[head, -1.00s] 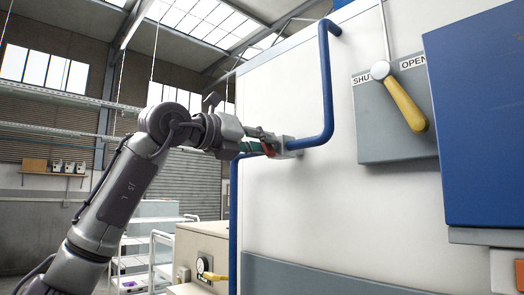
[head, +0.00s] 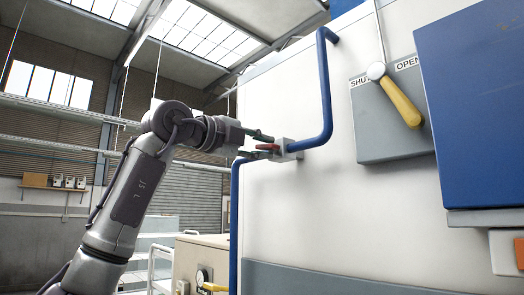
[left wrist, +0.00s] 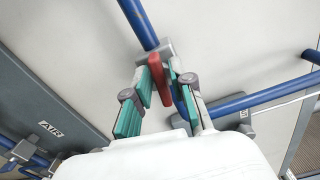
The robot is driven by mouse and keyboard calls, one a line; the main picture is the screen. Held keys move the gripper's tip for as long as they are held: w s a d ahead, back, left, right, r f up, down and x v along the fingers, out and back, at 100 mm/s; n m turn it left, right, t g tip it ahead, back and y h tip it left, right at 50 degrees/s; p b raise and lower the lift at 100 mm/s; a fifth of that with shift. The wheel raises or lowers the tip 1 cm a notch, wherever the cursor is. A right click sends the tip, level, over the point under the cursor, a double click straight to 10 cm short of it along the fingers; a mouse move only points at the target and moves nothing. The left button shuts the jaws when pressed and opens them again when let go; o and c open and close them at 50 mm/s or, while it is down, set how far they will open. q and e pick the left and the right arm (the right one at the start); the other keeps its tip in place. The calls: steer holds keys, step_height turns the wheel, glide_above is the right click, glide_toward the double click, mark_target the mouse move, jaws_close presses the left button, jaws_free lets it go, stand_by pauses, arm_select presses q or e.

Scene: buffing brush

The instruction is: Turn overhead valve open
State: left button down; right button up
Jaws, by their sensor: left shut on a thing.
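A small valve with a grey body (head: 287,150) sits on a blue pipe high on the white cabinet. Its red handle (head: 267,147) points left, toward my left gripper (head: 262,144). In the left wrist view, the red handle (left wrist: 157,76) lies between the green-padded fingers of the left gripper (left wrist: 160,80), which is shut on it. The grey valve body (left wrist: 163,50) shows just beyond the fingertips. My right gripper is in neither view.
A grey panel marked SHUT and OPEN carries a yellow lever (head: 402,103), right of the valve. A blue box (head: 475,110) juts out at the far right. Blue pipe (head: 325,90) runs above and below the valve. A grey plate marked AIR (left wrist: 52,130) shows in the wrist view.

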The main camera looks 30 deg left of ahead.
arm_select(q)
steer(key=shift+a+n, duration=0.1)
steer(key=shift+n, duration=0.7)
steer(key=c, duration=1.2)
jaws_free()
steer(key=shift+s+a, duration=0.1)
steer(key=shift+s, duration=0.05)
steer(key=v, duration=1.2)
steer(key=shift+f, duration=0.1)
